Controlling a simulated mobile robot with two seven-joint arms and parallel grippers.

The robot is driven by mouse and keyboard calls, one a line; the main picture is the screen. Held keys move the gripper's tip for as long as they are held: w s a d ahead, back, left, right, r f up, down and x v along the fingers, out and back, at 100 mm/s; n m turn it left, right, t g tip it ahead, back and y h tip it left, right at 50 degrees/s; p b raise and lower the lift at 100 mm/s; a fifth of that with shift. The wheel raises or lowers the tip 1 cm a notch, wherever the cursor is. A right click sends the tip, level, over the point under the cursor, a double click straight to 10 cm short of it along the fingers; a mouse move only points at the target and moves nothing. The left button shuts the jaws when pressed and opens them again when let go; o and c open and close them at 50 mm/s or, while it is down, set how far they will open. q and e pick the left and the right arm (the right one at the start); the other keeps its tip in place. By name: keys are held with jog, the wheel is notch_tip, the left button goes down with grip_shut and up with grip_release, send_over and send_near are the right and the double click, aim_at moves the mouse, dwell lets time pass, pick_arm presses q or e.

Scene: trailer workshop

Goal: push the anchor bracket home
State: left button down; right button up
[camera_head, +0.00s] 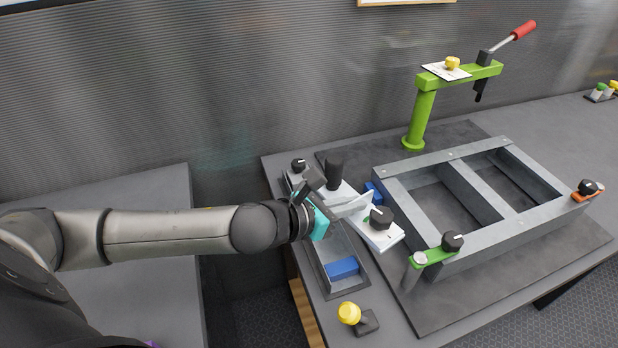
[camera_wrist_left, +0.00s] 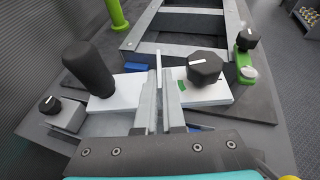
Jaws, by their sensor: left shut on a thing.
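The anchor bracket appears to be the white plate (camera_head: 386,238) with an upright fin, a tall black handle (camera_head: 333,174) and a black knob (camera_head: 381,216). It lies beside the near-left side of the grey frame (camera_head: 442,161). My left gripper (camera_head: 348,204) is shut on the fin. In the left wrist view the fin stands between the fingers (camera_wrist_left: 160,92), with the plate (camera_wrist_left: 210,93) to both sides. Whether the plate touches the frame (camera_wrist_left: 172,50) cannot be told. The plate's underside is hidden. My right gripper is out of view.
A grey tray (camera_head: 360,282) with a blue block (camera_head: 342,268) lies under my left wrist. A yellow knob (camera_head: 348,312) stands at the front edge. Green clamp (camera_head: 436,256), orange clamp (camera_head: 588,191) and tall green post (camera_head: 421,115) surround the frame. The dark mat (camera_head: 490,300) is clear in front.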

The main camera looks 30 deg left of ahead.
pick_arm(q)
jog(key=a+m+g+h+p, duration=0.2)
jog(key=a+m+h, duration=0.1)
jog(key=a, duration=0.5)
jog(key=shift+r+h, duration=0.3)
jog(key=shift+r, duration=0.05)
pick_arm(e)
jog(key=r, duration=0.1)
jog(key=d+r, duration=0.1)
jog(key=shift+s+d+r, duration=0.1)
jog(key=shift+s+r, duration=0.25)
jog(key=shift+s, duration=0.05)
pick_arm(q)
jog(key=shift+a, duration=0.1)
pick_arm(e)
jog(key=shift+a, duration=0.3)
pick_arm(q)
notch_tip(320, 180, down, 5)
jog(key=b, duration=0.4)
jog(key=shift+f, duration=0.1)
jog(key=shift+f+b, duration=0.3)
jog(key=shift+b, duration=0.1)
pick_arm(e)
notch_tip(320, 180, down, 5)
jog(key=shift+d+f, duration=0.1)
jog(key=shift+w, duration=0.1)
